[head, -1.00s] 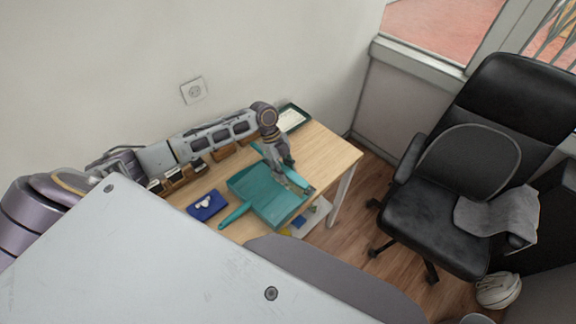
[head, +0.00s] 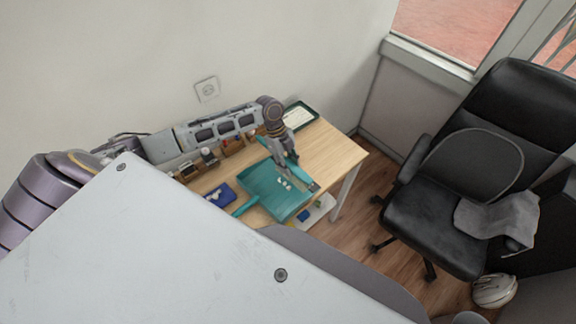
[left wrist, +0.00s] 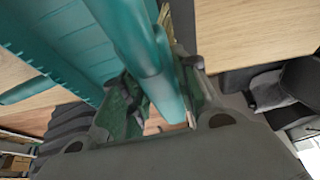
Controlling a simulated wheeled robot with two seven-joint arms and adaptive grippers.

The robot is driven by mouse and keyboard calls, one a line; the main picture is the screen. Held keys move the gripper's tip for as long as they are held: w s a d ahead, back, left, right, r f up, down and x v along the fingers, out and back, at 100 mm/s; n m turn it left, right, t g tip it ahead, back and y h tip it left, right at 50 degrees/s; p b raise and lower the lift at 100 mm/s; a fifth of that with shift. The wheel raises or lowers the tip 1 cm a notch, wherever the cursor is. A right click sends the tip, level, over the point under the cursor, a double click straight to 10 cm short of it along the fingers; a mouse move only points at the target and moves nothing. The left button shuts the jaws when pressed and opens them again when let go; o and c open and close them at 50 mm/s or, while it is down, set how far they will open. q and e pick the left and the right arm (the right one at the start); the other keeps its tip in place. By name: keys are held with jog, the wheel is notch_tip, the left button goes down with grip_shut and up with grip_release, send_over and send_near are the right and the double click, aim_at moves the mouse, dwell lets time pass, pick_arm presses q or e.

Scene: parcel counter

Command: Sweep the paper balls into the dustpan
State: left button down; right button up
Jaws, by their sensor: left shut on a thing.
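The teal dustpan (head: 262,186) lies on the wooden table, its handle (head: 246,206) pointing to the lower left. Several small white paper balls (head: 284,184) show over its pan, near my left gripper (head: 296,178). The gripper is shut on a teal brush (head: 291,160), which lies along the right side of the dustpan. In the left wrist view the brush handle (left wrist: 147,50) runs between the fingers, with the dustpan (left wrist: 75,30) behind it. The brush's bristles are not clearly visible. My right gripper is not in view.
A blue tray (head: 228,189) lies left of the dustpan, partly hidden by my body. Small dark items stand along the table's back edge, beside a dark-framed tray (head: 300,115). The table's right end (head: 340,153) is clear. A black office chair (head: 450,200) stands to the right.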

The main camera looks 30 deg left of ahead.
pick_arm(q)
jog(key=shift+w+d+r+p, duration=0.1)
jog(key=shift+w+r+p, duration=0.2)
jog(key=shift+r, duration=0.3)
jog(key=shift+w+d+r+p, duration=0.15)
jog(key=shift+r+p, duration=0.25)
jog(key=shift+r, duration=0.2)
jog(key=shift+a, duration=0.1)
